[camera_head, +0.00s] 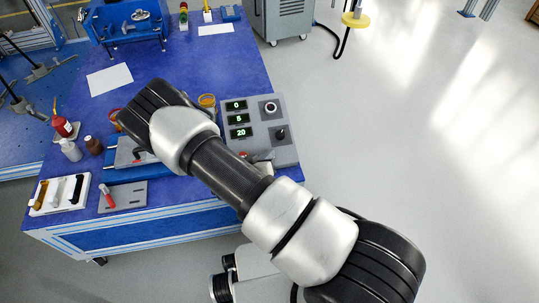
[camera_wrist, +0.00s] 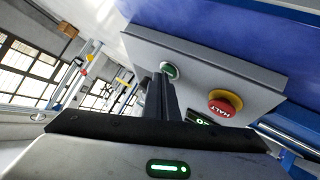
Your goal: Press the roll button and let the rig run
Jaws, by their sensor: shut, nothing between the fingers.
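The grey control panel (camera_head: 258,150) sits at the right edge of the blue bench, with green readings 0, 5 and 20. In the wrist view, the panel face (camera_wrist: 225,70) carries a round green button (camera_wrist: 170,70) with a pale rim and a red HALT button (camera_wrist: 225,103) on a yellow base. The green button's label is too small to read. My gripper (camera_wrist: 163,80) is shut and empty, its dark fingertips just in front of the green button. I cannot tell whether they touch it. In the head view my arm hides the gripper and part of the panel.
A white tray (camera_head: 42,207) with several handled parts lies at the bench's front left, beside a grey plate (camera_head: 124,203). Small bottles (camera_head: 70,150) stand behind. White sheets (camera_head: 109,80) and a blue fixture (camera_head: 130,28) are farther back.

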